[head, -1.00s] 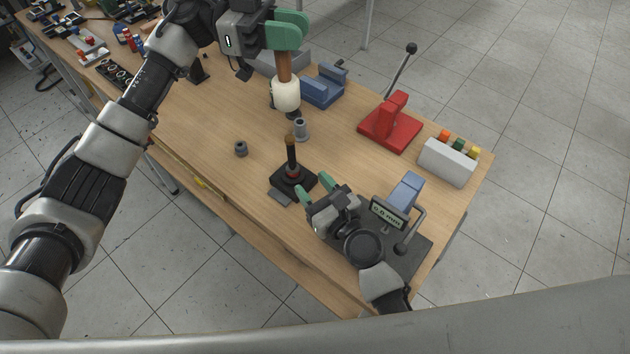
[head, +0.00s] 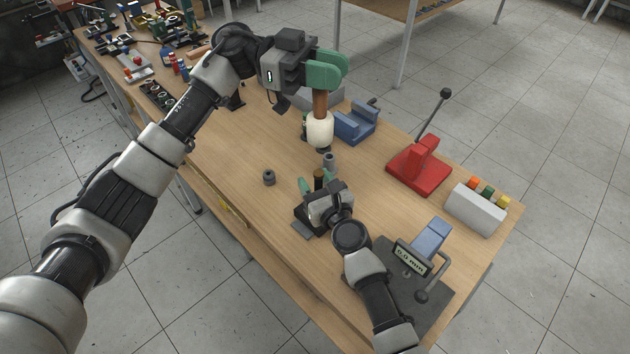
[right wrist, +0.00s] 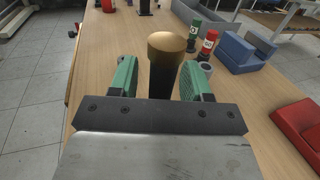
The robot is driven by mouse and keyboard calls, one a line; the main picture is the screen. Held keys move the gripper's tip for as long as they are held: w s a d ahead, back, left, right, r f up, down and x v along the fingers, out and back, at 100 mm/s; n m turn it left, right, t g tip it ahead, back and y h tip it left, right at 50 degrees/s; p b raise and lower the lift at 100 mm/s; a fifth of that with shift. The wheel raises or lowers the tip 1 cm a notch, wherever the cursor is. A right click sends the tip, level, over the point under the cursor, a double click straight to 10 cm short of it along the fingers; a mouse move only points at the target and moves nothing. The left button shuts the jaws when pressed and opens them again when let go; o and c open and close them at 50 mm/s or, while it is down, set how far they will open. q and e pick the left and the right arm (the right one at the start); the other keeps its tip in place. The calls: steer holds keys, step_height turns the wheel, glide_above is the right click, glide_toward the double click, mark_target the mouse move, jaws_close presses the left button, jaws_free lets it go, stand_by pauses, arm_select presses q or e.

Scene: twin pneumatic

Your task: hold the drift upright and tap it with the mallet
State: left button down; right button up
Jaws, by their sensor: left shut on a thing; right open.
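The drift is a dark upright rod with a brass top (head: 319,175), standing in a low black base (head: 306,216). In the right wrist view the drift (right wrist: 165,50) stands between the green fingers of my right gripper (right wrist: 165,78). They are open, with a visible gap on each side. My right gripper (head: 317,187) hides much of the drift and base in the head view. My left gripper (head: 325,75) is shut on the brown handle of the mallet (head: 319,130). The pale mallet head hangs down, above and behind the drift in the picture.
A small grey ring (head: 269,177) and a grey sleeve (head: 330,160) stand near the drift. A blue block (head: 356,124), a red lever press (head: 420,170), a grey block with coloured plugs (head: 475,210) and a gauge reading 0.0 mm (head: 412,255) stand to the right.

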mark_target(313, 112)
arm_select(q)
steer(key=shift+r, duration=0.1)
arm_select(e)
jaws_close()
stand_by(0.3)
arm_select(q)
steer(key=f+n+t, duration=0.1)
steer(key=t, duration=0.1)
steer(key=f+n+t, duration=0.1)
steer(key=n+t, duration=0.1)
steer(key=f+n+t+h, duration=0.1)
steer(key=f+t, duration=0.1)
steer(key=shift+w+d+f, duration=0.1)
steer(key=shift+w+d, duration=0.1)
steer(key=shift+w, duration=0.2)
steer(key=n+t, duration=0.1)
steer(key=f+n+t, duration=0.1)
steer(key=t, duration=0.1)
steer(key=shift+a, duration=0.15)
steer(key=shift+f, duration=1.55)
